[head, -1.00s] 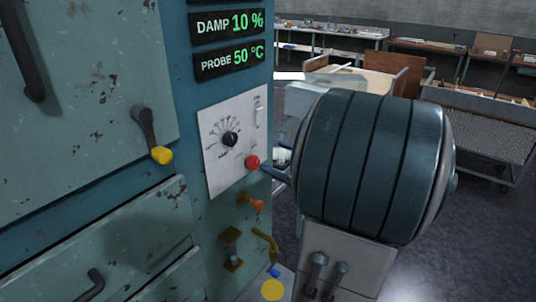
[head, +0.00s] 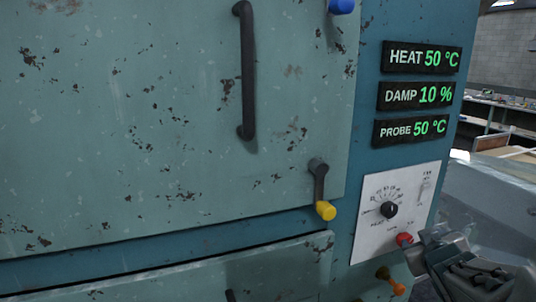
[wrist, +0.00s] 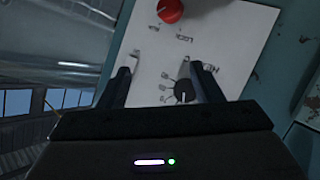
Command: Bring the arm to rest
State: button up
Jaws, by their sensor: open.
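My gripper (wrist: 160,72) is open and empty in the wrist view, its two dark fingers apart in front of a white control panel (wrist: 225,50). A black dial (wrist: 184,90) shows between the fingers, close to the right one. A red knob (wrist: 170,10) lies beyond the fingertips at the top. In the head view, part of my arm's end (head: 465,270) is at the lower right, beside the red knob (head: 404,239) and the panel (head: 362,225). I cannot tell from the head view whether it touches the panel.
The blue-green cabinet fills most of the head view, with a door (head: 130,130), a dark handle (head: 247,75) and a yellow-tipped latch (head: 325,208). Displays (head: 420,95) read heat 50 °C, damp 10 %, probe 50 °C. An orange knob (head: 390,280) sits below the panel. Benches (head: 500,112) stand far right.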

jog(key=s+a+f+g+y, duration=0.1)
jog(key=s+a+f+g, duration=0.1)
jog(key=s+a, duration=0.3)
jog(key=s+a+f+m+g+y, duration=0.1)
jog(key=s+a+f+g, duration=0.2)
jog(key=s+a, duration=0.3)
jog(key=s+a+f+g+y, duration=0.2)
jog(key=s+a+g, duration=0.3)
jog(key=a, duration=0.3)
jog(key=shift+s+f+m, duration=0.4)
jog(key=shift+s+f, duration=0.05)
jog(key=shift+f, duration=0.3)
dwell(5.3)
